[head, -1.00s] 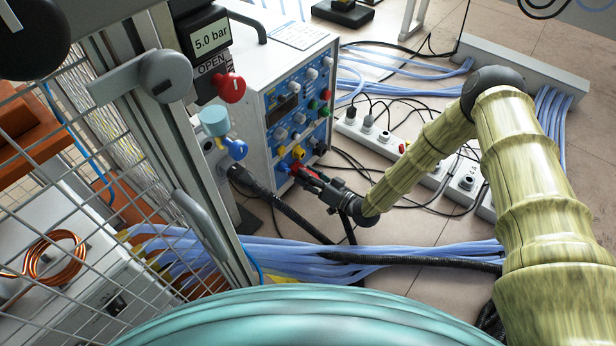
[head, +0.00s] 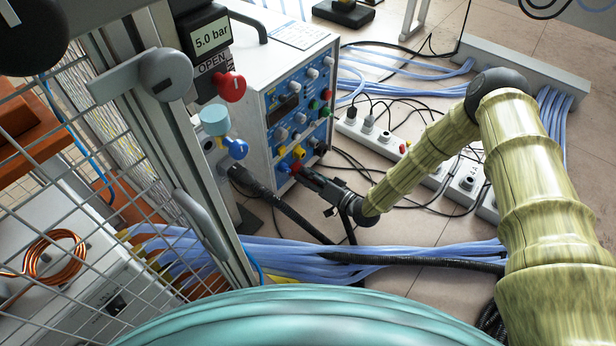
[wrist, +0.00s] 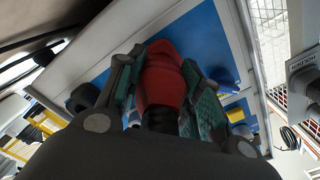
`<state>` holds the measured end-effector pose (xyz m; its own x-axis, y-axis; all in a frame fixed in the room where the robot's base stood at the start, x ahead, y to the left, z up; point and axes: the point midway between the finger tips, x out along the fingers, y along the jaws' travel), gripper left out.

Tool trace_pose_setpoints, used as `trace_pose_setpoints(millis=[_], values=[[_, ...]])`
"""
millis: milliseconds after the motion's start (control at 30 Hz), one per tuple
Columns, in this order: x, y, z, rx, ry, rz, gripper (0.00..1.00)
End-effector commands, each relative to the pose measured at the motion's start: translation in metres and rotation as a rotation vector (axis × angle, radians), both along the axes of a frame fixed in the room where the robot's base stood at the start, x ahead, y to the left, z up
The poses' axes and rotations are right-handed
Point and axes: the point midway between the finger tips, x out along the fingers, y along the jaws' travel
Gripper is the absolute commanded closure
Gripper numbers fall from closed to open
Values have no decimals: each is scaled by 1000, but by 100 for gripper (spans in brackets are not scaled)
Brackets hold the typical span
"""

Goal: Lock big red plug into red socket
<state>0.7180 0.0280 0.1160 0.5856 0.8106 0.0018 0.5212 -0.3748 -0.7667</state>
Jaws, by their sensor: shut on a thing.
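The big red plug (wrist: 165,82) sits between the green-lined fingers of my gripper (wrist: 160,95) in the wrist view, with a black ribbed part at its near end. A bit of red (head: 296,167) shows at the gripper's tip, against the panel. The red socket is hidden behind the plug and gripper, so I cannot tell how deep the plug sits or whether it is locked.
A yellow connector (head: 299,152) is just above the gripper tip. A thick black cable (head: 285,208) runs below it. A metal post with a red knob (head: 231,87) and a blue knob (head: 236,149) stands to the left. Power strips (head: 410,160) and blue cables lie on the floor.

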Motion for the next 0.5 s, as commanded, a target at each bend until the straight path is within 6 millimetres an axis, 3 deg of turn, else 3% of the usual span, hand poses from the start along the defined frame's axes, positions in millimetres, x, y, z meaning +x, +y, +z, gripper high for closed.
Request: trace_pose_setpoints(millis=[33, 67, 167, 500], values=[[0, 0, 0, 1, 1, 0, 100], [0, 0, 0, 1, 1, 0, 59], [0, 0, 0, 0, 0, 0, 41], [-1, 0, -1, -1, 1, 0, 40]])
